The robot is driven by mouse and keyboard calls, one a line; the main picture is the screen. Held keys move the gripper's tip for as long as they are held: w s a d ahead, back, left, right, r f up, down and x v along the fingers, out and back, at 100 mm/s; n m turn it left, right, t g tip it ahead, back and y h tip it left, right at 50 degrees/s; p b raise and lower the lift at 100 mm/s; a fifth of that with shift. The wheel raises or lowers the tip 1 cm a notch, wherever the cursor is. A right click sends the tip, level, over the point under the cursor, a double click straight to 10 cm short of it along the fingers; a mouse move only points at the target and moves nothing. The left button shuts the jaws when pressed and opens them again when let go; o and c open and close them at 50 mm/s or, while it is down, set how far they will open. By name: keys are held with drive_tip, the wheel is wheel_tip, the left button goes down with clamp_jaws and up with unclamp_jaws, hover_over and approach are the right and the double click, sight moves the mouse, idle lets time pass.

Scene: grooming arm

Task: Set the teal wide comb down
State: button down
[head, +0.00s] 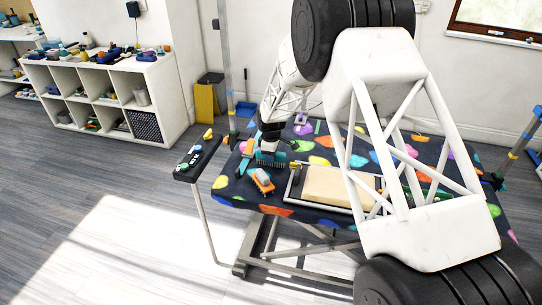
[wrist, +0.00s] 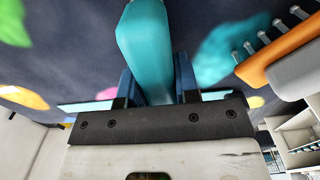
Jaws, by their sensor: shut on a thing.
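The teal wide comb (head: 270,158) is under my gripper (head: 269,143) at the left part of the patterned table (head: 235,187) in the head view. Its teeth side shows below the jaws. In the wrist view, the comb's thick teal handle (wrist: 146,45) runs between the two dark blue fingers of my gripper (wrist: 155,82). My gripper is shut on the comb. I cannot tell whether the comb touches the table.
An orange and grey brush (head: 262,181) lies close in front of the comb; it also shows at right in the wrist view (wrist: 285,62). A tray (head: 293,183) with a beige pad (head: 325,186) is to the right. A narrow dark side shelf (head: 198,157) holds small items at left.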

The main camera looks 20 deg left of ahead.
drive_tip(key=c, duration=0.8)
unclamp_jaws()
drive_tip(key=shift+c, duration=0.2)
drive_tip(key=shift+r, duration=0.15)
wheel_tip(320, 180, up, 12)
idle(0.5)
